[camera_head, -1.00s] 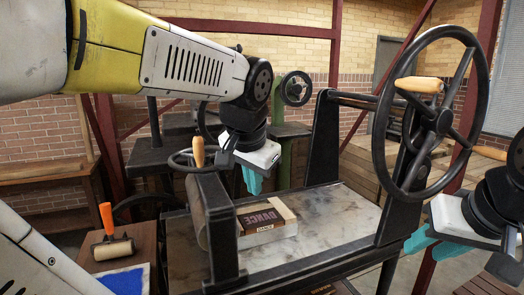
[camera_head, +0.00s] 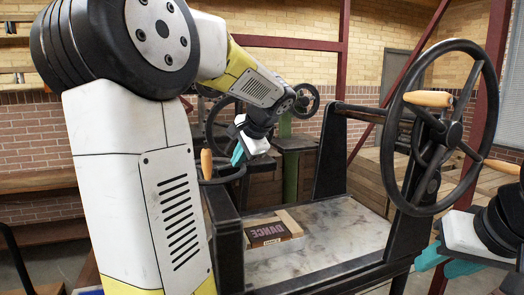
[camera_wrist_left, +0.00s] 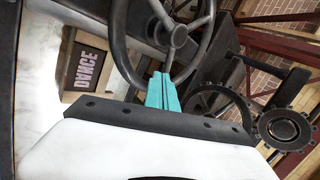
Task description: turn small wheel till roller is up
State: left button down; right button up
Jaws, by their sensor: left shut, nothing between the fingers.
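The small dark wheel (camera_head: 236,177) with an upright wooden handle (camera_head: 207,163) lies flat on top of the press's left upright. It also shows in the left wrist view with its spokes and hub (camera_wrist_left: 178,37). My left gripper (camera_head: 238,155) is shut and empty, pointing down by the wheel's far side. In the left wrist view its teal fingertips (camera_wrist_left: 161,76) are close to the rim; I cannot tell whether they touch. My right gripper (camera_head: 446,262) is at the right edge, its teal fingers apart, below the big wheel. The roller cannot be clearly made out; my left arm hides that side.
The big upright wheel (camera_head: 392,140) stands at the press's right side. A block reading "DANCE" (camera_head: 268,232) lies in a pale frame on the marbled bed (camera_head: 335,232). A green post and another press stand behind. My left arm covers the left part of the head view.

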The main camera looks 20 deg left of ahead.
pick_arm(q)
jog(key=shift+x, duration=0.75)
jog(key=shift+w+a, duration=0.35)
jog(key=shift+a, duration=0.15)
pick_arm(e)
jog(key=shift+s+d, duration=0.1)
